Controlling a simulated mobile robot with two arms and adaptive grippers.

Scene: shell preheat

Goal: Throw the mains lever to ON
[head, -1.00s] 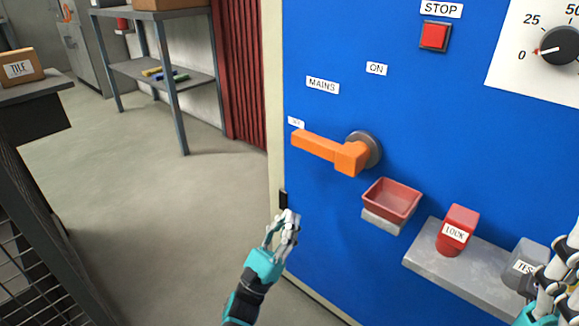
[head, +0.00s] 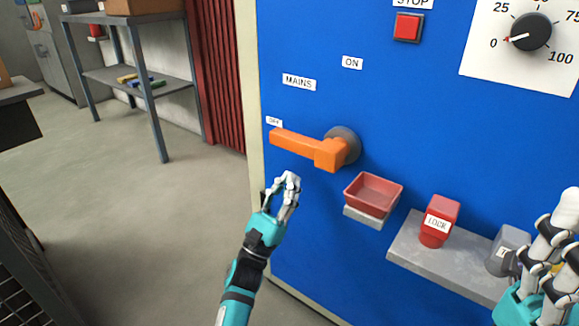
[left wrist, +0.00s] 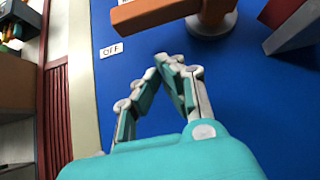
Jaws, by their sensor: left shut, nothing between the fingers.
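The orange mains lever (head: 305,147) sticks out to the left from its grey round hub (head: 345,145) on the blue panel, its free end by the OFF label (head: 274,121). The ON label (head: 352,62) is above the hub. In the left wrist view the lever (left wrist: 158,12) crosses the top, above the fingertips. My left gripper (head: 289,178) is shut and empty, just below the lever and apart from it. It also shows in the left wrist view (left wrist: 168,60). My right gripper (head: 562,235) is at the right edge, partly cut off; its fingertips are unclear.
A red tray (head: 373,193) juts from the panel below the hub. A grey shelf (head: 430,265) holds a red LOCK piece (head: 438,220) and a grey piece (head: 507,248). A red STOP button (head: 408,26) and a dial (head: 530,32) are above. Open floor lies left.

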